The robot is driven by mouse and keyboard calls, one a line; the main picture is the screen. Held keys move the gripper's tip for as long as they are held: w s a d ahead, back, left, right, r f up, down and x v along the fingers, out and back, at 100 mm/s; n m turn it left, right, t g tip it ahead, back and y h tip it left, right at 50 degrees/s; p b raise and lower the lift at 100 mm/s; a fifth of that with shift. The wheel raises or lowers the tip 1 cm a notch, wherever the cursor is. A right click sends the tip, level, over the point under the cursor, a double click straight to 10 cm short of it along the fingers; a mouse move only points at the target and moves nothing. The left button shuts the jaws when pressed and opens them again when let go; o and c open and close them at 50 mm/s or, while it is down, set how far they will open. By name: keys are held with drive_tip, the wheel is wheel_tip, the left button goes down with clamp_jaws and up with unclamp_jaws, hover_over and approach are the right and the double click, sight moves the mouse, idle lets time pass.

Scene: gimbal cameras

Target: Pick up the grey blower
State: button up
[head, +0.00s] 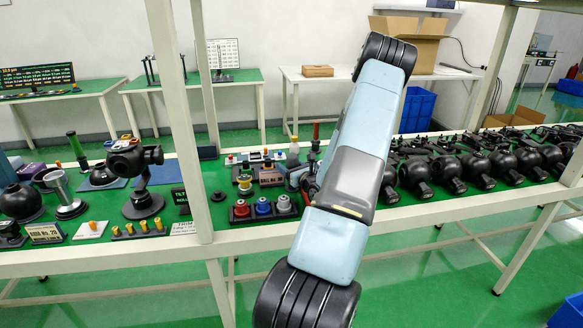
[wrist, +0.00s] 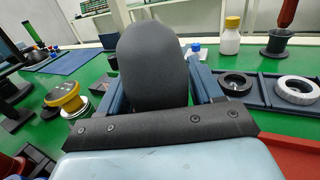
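A dark grey, smooth, rounded body (wrist: 153,60), which looks like the grey blower, stands up between the fingers of my gripper (wrist: 158,92) in the wrist view. The two blue fingers are apart, one along each side of it. I cannot tell whether they press on it. Its lower end is hidden behind the dark screwed plate of my gripper. In the head view, my arm reaches down over the middle of the workbench (head: 262,226) and hides most of my gripper and the grey body.
Red, blue and grey round parts (head: 263,206) stand left of my arm. A yellow-capped bottle (wrist: 230,38) and a blue tray with rings (wrist: 262,88) are right of the fingers. A yellow-topped part (wrist: 64,96) is at left. Several black bulb-shaped units (head: 447,168) crowd the bench's right side.

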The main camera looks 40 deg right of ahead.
sight(289, 158)
drive_tip(key=c, duration=0.7)
drive_tip(key=shift+c, duration=0.2)
drive_tip(key=shift+r, duration=0.45)
wheel_tip(289, 158, up, 2)
drive_tip(key=shift+r, duration=0.2)
drive_tip(key=s+r, duration=0.9)
drive_tip(key=s, duration=0.5)
drive_tip(key=shift+d+r, duration=0.2)
drive_tip(key=shift+r, duration=0.15)
